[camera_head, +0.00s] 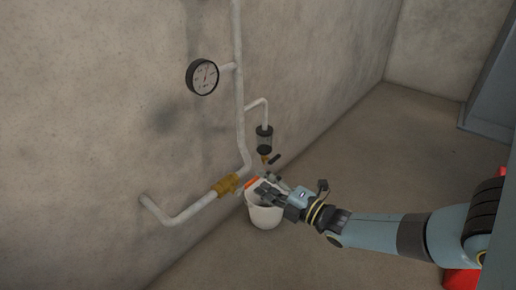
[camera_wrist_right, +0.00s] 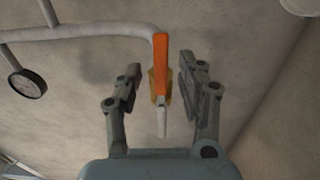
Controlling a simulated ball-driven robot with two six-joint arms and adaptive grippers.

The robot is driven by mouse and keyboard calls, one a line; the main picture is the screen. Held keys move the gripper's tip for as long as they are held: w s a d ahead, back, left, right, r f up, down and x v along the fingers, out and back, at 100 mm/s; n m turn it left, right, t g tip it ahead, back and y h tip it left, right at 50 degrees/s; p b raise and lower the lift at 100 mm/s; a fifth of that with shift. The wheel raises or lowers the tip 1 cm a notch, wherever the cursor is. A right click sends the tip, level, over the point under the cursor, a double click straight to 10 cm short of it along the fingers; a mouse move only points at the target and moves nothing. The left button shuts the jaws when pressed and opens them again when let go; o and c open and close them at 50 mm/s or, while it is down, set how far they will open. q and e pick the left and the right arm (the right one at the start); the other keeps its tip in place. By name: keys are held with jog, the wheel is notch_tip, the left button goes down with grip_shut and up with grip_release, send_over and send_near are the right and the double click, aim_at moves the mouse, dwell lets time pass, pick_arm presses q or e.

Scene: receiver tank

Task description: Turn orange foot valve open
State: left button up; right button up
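The orange valve handle (camera_head: 252,183) shows at the brass-yellow valve body (camera_head: 227,185) on the low white pipe by the wall. My right gripper (camera_head: 268,187) is close beside the handle, partly covering that area. In the right wrist view, the orange handle (camera_wrist_right: 161,55) lies lengthwise between the two spread fingers of my right gripper (camera_wrist_right: 160,72), with a visible gap on both sides. The valve body (camera_wrist_right: 154,86) shows partly behind the handle. The right gripper is open and holds nothing. My left gripper is in neither view.
A white bucket (camera_head: 265,216) stands on the floor just below my right gripper. A dark-capped glass vessel (camera_head: 264,139) with a small dark-handled tap (camera_head: 272,160) hangs above. A round gauge (camera_head: 203,76) and a vertical pipe (camera_head: 239,110) are on the wall. The floor to the right is mostly clear.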

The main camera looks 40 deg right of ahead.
jog(key=s, duration=0.8)
jog(key=shift+s+d, duration=0.35)
jog(key=shift+s, duration=0.05)
